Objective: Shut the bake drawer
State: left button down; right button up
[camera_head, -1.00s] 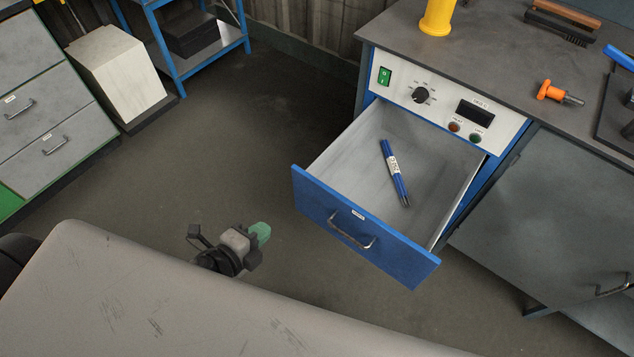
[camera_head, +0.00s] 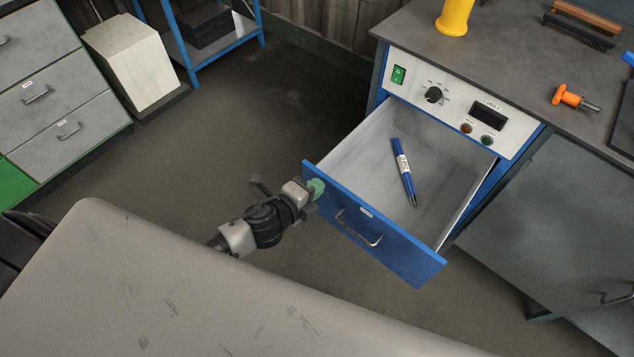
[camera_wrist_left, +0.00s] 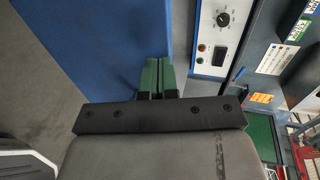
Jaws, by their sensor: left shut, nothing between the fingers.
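The bake drawer (camera_head: 390,247) is blue-fronted with a grey inside and stands pulled well out below the control panel. Its metal handle (camera_head: 358,228) is on the front face. A blue pen-like tool (camera_head: 403,172) lies inside. My left gripper (camera_head: 317,188) has green fingertips, shut and empty, at the left part of the drawer front near its upper edge. In the left wrist view the green fingers (camera_wrist_left: 157,77) show together against the blue drawer front (camera_wrist_left: 110,40); I cannot tell if they touch it. My right gripper is not in view.
The control panel (camera_head: 450,103) sits above the drawer, under a grey worktop (camera_head: 480,50) with a yellow cylinder (camera_head: 455,15) and an orange-handled tool (camera_head: 572,98). A grey cabinet door (camera_head: 560,215) is at the right. Open floor lies left of the drawer.

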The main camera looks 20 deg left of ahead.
pick_arm(q)
jog(key=shift+w+d, duration=0.15)
jog(key=shift+w, duration=0.25)
jog(key=shift+w, duration=0.1)
